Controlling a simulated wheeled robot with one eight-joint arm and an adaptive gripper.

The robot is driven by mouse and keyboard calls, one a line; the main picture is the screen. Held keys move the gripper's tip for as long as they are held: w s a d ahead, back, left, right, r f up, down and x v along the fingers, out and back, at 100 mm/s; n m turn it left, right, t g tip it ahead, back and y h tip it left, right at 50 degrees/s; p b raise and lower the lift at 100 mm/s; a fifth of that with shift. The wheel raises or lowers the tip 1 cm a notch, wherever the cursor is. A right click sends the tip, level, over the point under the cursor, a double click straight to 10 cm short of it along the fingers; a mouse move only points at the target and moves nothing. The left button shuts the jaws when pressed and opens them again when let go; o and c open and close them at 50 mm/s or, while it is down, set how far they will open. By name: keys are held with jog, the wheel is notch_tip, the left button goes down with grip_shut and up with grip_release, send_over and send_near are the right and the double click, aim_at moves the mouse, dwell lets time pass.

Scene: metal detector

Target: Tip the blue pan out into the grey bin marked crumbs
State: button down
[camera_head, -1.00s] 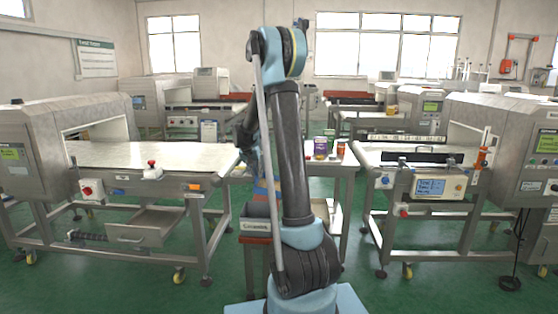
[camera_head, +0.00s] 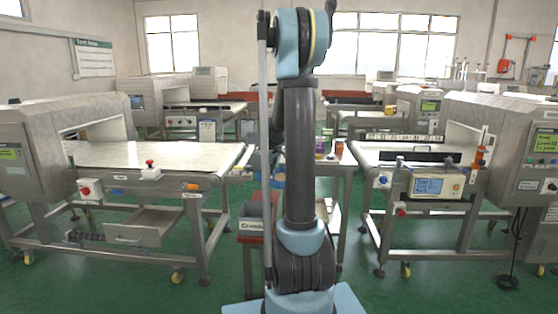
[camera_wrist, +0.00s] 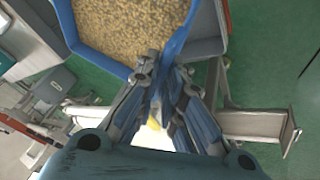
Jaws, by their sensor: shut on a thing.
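The blue pan (camera_wrist: 184,42) fills the top middle of the wrist view and is full of tan crumbs (camera_wrist: 125,25). My gripper (camera_wrist: 160,82) is shut on the pan's near end. In the head view a little of the blue pan (camera_head: 276,179) shows beside my arm, and my gripper is hidden there. The grey bin (camera_head: 252,226), with a white label, stands low behind my arm, partly hidden by it. The pan is above the bin's area; whether it is directly over the opening I cannot tell.
A conveyor table (camera_head: 140,154) stands at left and another metal detector (camera_head: 500,130) at right. A small table behind my arm holds a purple jar (camera_head: 320,146) and a red jar (camera_head: 339,148). Green floor lies open between them.

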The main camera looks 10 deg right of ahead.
jog(key=shift+s+d+r+n+y, duration=0.25)
jog(key=shift+d+n+y, duration=0.05)
jog(key=shift+n, duration=0.3)
jog(key=shift+s+d+r+n+y, duration=0.25)
jog(key=shift+n+y, duration=0.05)
jog(key=shift+n, duration=0.3)
jog(key=s+d+r+n+g+y, duration=0.2)
jog(key=s+d+r+n+y, duration=0.15)
jog(key=r+n, duration=0.45)
jog(key=a+f+n+t+h, duration=0.1)
jog(key=a+f+n+h, duration=0.1)
jog(key=a+h, duration=0.7)
jog(key=s+a+f+n+t+h, duration=0.1)
jog(key=a+f+n+t+h, duration=0.1)
jog(key=a+h, duration=0.7)
jog(key=shift+s+f+n+h, duration=0.25)
jog(key=shift+f+n+h, duration=0.4)
jog(key=shift+n+h, duration=0.85)
jog(key=shift+m+h, duration=0.35)
jog(key=shift+m, duration=0.05)
jog(key=shift+d+r, duration=0.1)
